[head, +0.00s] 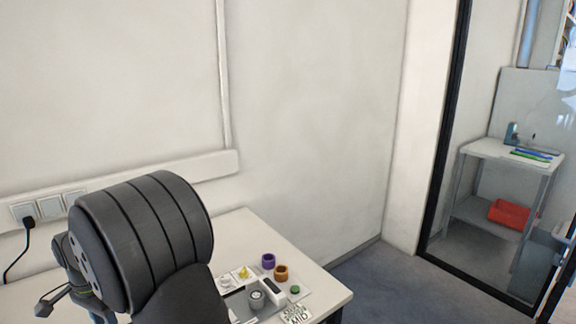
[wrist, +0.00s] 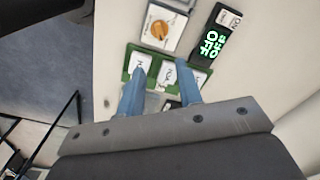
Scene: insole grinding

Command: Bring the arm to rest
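My gripper (wrist: 161,82) shows in the wrist view as two blue fingers set well apart. It is open, with nothing seen held between them. The fingers point over green-framed white cards (wrist: 172,76) on a pale surface; the fingertips overlap the cards in the picture, and I cannot tell whether they touch. A large dark ribbed cylinder (head: 140,230) fills the lower left of the head view and hides part of the table. The gripper's fingers cannot be made out in the head view.
The white table (head: 238,222) bears a purple ring (head: 268,261), a brown ring (head: 281,273), a small green piece (head: 295,289) and a round grey part (head: 256,299). A black ON/OFF panel (wrist: 215,43) lies beside the cards. Wall sockets (head: 48,207) are at left; a shelf (head: 485,147) stands at right.

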